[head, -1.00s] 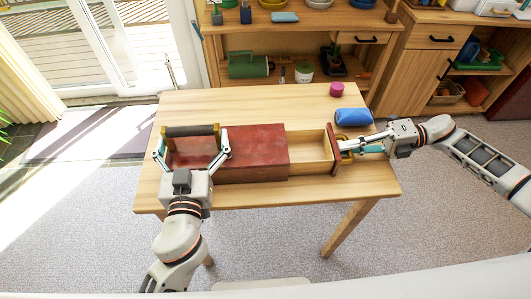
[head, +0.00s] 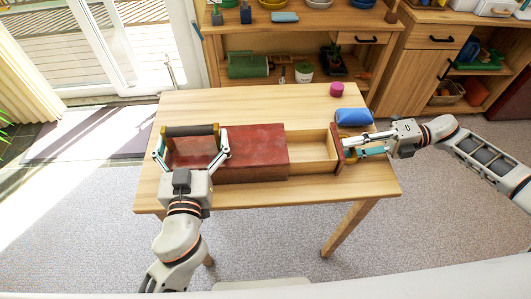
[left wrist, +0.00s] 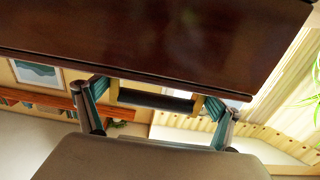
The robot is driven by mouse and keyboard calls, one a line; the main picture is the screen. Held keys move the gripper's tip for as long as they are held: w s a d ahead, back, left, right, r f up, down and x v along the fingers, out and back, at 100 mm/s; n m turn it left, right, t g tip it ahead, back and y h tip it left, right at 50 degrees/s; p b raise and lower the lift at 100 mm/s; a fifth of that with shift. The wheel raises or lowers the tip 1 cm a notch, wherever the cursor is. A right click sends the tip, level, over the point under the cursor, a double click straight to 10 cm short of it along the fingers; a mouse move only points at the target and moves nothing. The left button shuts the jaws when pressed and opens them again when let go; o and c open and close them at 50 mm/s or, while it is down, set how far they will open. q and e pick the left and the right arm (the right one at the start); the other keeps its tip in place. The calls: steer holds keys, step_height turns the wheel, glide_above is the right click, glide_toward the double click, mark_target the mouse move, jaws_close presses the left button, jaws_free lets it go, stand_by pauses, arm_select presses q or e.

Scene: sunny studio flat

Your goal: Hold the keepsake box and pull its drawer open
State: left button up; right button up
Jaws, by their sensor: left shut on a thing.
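The keepsake box (head: 255,160) is a long dark-red box on the wooden table, also seen in the left wrist view (left wrist: 160,40). A dark bar handle with brass ends (head: 190,130) is at its left end. My left gripper (head: 192,152) is shut on the box at this handle, its fingers at the brass ends. The drawer (head: 310,150), pale wood inside, stands well out of the right end and looks empty. Its red front (head: 339,151) has a brass handle, partly hidden by my right gripper (head: 352,148). The right fingers look spread apart beside that handle.
A blue rounded object (head: 353,117) lies on the table (head: 240,101) just behind the right gripper. A small magenta object (head: 337,89) is at the back edge. A shelf unit with pots stands behind the table. The table's front strip is clear.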

arm_select(q)
steer(key=shift+d, duration=0.1)
arm_select(e)
steer(key=shift+d+r, duration=0.25)
steer(key=shift+d, duration=0.9)
steer(key=shift+d+r, duration=0.2)
steer(key=shift+d, duration=0.9)
steer(key=shift+d+r, duration=0.25)
steer(key=shift+d, duration=0.9)
arm_select(q)
steer(key=o, duration=0.7)
steer(key=shift+o, duration=0.2)
steer(key=shift+s, duration=0.1)
steer(key=s, duration=1.2)
arm_select(e)
steer(key=shift+f, duration=0.1)
